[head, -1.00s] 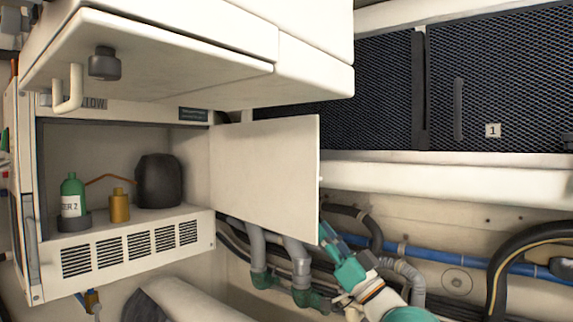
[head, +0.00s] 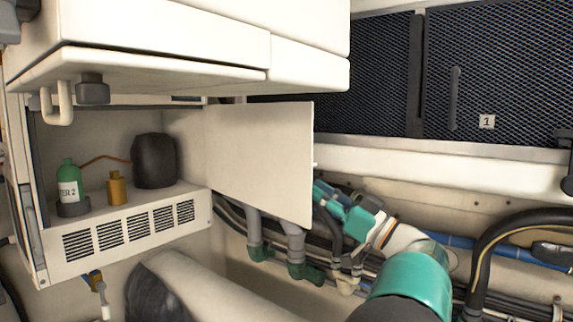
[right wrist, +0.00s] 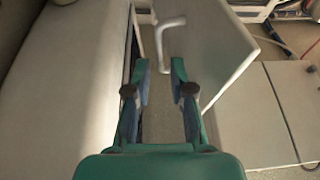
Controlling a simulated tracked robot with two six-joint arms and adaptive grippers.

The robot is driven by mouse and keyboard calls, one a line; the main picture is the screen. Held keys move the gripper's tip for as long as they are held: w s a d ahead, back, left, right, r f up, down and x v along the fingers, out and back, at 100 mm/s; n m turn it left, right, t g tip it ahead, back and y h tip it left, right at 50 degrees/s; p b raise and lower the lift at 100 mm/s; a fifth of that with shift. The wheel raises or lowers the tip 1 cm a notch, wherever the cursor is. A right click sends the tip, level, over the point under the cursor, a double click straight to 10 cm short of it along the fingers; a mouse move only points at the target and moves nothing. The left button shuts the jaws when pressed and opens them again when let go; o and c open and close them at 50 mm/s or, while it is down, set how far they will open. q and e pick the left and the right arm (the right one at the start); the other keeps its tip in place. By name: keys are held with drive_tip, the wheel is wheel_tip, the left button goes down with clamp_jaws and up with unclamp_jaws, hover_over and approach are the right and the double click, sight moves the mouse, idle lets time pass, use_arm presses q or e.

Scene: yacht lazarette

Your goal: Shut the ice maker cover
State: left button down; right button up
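The ice maker cover (head: 260,155) is a plain cream panel in the head view. It stands swung open at the right side of the box (head: 135,240), whose inside is exposed. My right gripper (head: 321,195) is just right of the cover's free edge, near its lower part. In the right wrist view, its two fingers (right wrist: 162,75) are spread with nothing between them. A pale panel with a bar handle (right wrist: 172,28), apparently the cover's outer face, lies beyond and right of the fingertips. I cannot tell whether they touch it. My left gripper is not in view.
A green bottle (head: 69,180), a yellow bottle (head: 117,190) and a dark rounded object (head: 154,160) sit inside the box. A white cabinet (head: 180,40) overhangs it. Grey pipes (head: 293,245) and hoses run below and right of the cover. Mesh panels (head: 500,70) stand behind.

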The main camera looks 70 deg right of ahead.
sight(286, 170)
drive_tip(key=p+x, duration=0.2)
drive_tip(key=x, duration=0.7)
drive_tip(key=shift+w+r+p, duration=0.1)
drive_tip(key=shift+p, duration=0.3)
clamp_jaws()
